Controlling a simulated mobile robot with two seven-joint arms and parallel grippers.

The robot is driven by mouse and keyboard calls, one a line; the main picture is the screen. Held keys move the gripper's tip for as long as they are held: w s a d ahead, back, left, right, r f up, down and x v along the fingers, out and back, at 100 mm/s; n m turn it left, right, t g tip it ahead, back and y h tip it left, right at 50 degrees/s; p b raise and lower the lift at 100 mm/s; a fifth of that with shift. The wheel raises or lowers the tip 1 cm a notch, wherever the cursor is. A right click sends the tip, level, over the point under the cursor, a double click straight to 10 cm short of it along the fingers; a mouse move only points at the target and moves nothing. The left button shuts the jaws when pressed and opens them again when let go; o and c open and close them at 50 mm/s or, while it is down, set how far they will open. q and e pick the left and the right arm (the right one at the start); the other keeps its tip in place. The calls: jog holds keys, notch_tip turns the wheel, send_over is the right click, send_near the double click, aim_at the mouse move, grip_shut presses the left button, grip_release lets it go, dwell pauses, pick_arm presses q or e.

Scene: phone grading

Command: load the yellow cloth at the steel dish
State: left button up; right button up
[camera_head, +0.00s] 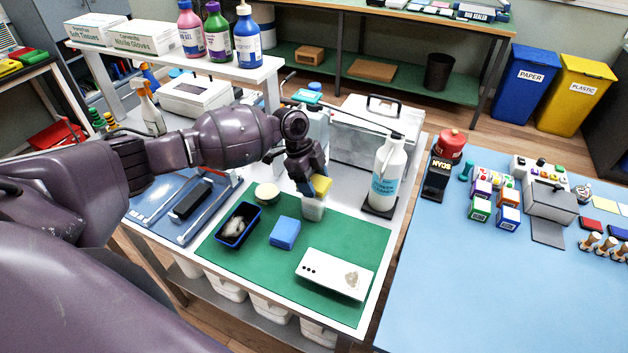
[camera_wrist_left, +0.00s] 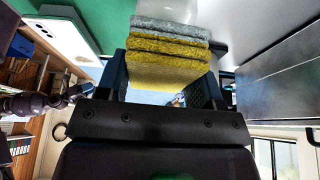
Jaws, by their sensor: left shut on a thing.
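My left gripper (camera_head: 311,183) is shut on a yellow cloth (camera_head: 322,187) above the back part of the green mat. In the left wrist view the yellow cloth (camera_wrist_left: 165,76) sits between the two dark fingers, with yellow and grey fuzzy layers beyond it. A pale grey block (camera_head: 313,209) is directly below the cloth in the head view; I cannot tell whether they touch. I cannot clearly make out the steel dish. A bottle with a blue top (camera_head: 308,97) stands behind my gripper, partly hidden. Part of my right arm shows small in the left wrist view (camera_wrist_left: 72,92).
A white bottle (camera_head: 388,172) stands to the right, a grey metal case (camera_head: 350,130) behind. The mat's right side has free room.

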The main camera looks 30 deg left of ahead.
aim_at(321, 183)
pick_arm(q)
jog(key=shift+r+p, duration=0.4)
jog(key=shift+r, duration=0.05)
jog(key=shift+r+p, duration=0.5)
jog(key=shift+r, duration=0.1)
jog(key=shift+r+p, duration=1.2)
jog(key=shift+r, duration=0.15)
jog(key=shift+r+p, duration=0.5)
jog(key=shift+r, duration=0.6)
pick_arm(e)
jog(key=r, duration=0.5)
jog(key=shift+w+r, duration=0.2)
jog(key=shift+w, duration=0.15)
jog(key=shift+s, duration=0.2)
